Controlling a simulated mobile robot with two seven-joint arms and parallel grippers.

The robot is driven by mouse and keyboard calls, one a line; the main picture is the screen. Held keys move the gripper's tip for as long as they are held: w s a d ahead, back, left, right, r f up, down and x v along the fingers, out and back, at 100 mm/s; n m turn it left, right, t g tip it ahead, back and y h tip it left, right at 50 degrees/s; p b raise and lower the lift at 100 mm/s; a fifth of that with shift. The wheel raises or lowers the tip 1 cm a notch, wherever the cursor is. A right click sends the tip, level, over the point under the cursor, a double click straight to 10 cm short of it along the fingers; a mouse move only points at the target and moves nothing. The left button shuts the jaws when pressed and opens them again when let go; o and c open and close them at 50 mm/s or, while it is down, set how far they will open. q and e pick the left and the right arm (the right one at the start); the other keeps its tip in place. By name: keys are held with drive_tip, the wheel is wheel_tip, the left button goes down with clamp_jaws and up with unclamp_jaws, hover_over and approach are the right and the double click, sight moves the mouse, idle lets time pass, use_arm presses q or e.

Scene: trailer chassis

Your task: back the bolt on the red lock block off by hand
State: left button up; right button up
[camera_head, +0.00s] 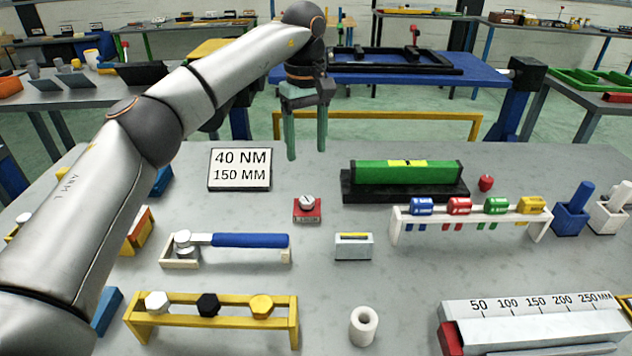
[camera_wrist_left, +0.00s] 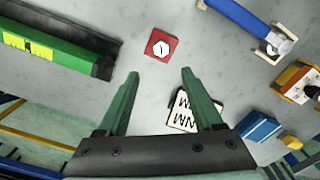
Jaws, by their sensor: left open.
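The red lock block (camera_head: 307,214) sits on the grey table near the middle, with a silver bolt (camera_head: 307,202) on its top. In the left wrist view the red lock block (camera_wrist_left: 150,47) lies ahead of the fingers, and the bolt (camera_wrist_left: 161,48) shows as a pale hexagon. My left gripper (camera_head: 306,147) is open and empty, above the back part of the table and behind the block. Its green fingers (camera_wrist_left: 160,88) point down and do not touch the block. My right gripper is not in view.
A sign reading 40 NM, 150 MM (camera_head: 240,169) stands left of the gripper. A blue-handled wrench (camera_head: 250,241), a small grey block (camera_head: 353,246) and a white rack (camera_head: 470,217) surround the lock block.

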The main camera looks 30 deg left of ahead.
sight(307, 199)
use_arm(q)
wheel_tip(307, 199, down, 12)
drive_tip(key=shift+s+f+b, duration=0.1)
drive_tip(key=shift+s+b, duration=0.05)
drive_tip(key=shift+b, duration=0.3)
clamp_jaws()
idle(0.5)
